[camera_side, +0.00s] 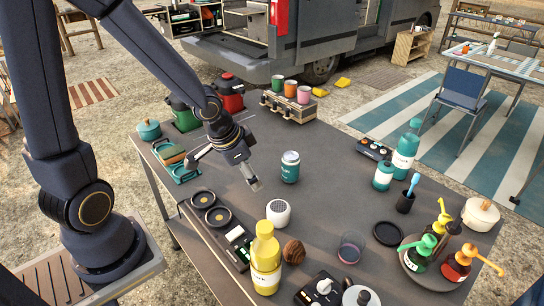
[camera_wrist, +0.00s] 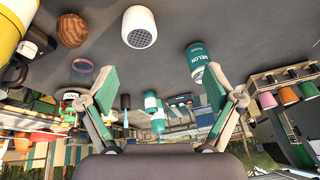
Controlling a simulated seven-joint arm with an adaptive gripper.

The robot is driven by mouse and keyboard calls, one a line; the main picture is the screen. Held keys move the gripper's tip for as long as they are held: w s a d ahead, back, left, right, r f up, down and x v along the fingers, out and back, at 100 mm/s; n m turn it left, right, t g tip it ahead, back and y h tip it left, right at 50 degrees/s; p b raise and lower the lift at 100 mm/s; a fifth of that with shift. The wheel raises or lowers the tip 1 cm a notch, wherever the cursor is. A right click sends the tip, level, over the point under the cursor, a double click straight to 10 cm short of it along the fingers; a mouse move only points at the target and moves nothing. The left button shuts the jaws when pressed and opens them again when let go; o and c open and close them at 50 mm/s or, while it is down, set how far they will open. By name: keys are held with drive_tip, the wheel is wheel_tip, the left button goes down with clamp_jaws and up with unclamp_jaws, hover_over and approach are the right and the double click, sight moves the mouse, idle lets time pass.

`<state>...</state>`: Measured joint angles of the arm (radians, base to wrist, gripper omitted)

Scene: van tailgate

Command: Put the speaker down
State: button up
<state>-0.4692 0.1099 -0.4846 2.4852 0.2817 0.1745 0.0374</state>
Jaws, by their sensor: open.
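The speaker (camera_side: 279,213) is a small white cylinder with a grey mesh top. It stands upright on the dark grey table (camera_side: 335,150), just behind the yellow bottle. It also shows near the top of the wrist view (camera_wrist: 139,27), mesh end towards me. My gripper (camera_side: 222,173) is open and empty above the table, left of and behind the speaker in the side view and apart from it. Both spread fingers show in the wrist view (camera_wrist: 160,92), with nothing between them.
A teal can (camera_side: 290,166) stands behind the speaker. A yellow bottle (camera_side: 265,260) and a brown ball (camera_side: 293,251) stand in front. Two black round pieces (camera_side: 210,207) lie to the left. Pump bottles (camera_side: 459,262) crowd a tray at right. The table's middle is fairly clear.

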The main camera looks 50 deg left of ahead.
drive_tip(key=s+r+n+t, duration=0.1)
drive_tip(key=s+r+n, duration=0.2)
drive_tip(key=s+r, duration=0.9)
wheel_tip(320, 180, up, 4)
drive_tip(key=shift+s+f+n, duration=0.1)
drive_tip(key=shift+s+n, duration=0.05)
drive_tip(key=shift+n, duration=0.15)
